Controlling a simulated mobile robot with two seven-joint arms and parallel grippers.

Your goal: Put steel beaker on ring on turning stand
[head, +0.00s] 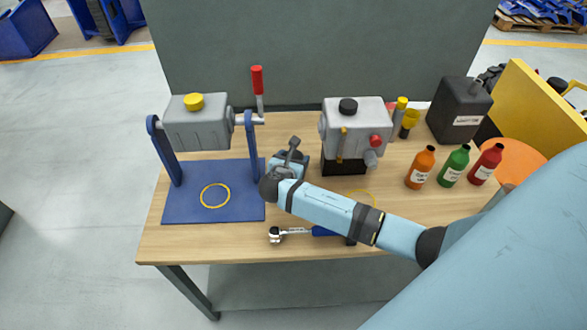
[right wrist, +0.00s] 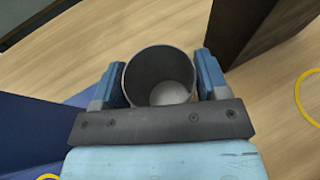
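A steel beaker (right wrist: 160,75), open at the top, stands between the two blue fingers of my right gripper (right wrist: 160,88) in the right wrist view. Both fingers meet its sides, so the gripper looks shut on it. In the head view my right gripper (head: 288,166) is just right of the turning stand's blue base plate (head: 178,211) and hides the beaker. The yellow ring (head: 215,208) on that plate is empty. The stand carries a grey housing (head: 197,130) between blue posts. My left gripper is not in view. The beaker's height above the table cannot be told.
A second yellow ring (head: 372,195) lies on the wooden table, partly behind my right arm. A ratchet (head: 290,232) lies at the front. A grey gear unit (head: 350,115) on a dark block stands behind the arm. Bottles (head: 421,168) and a black canister (head: 459,110) stand right.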

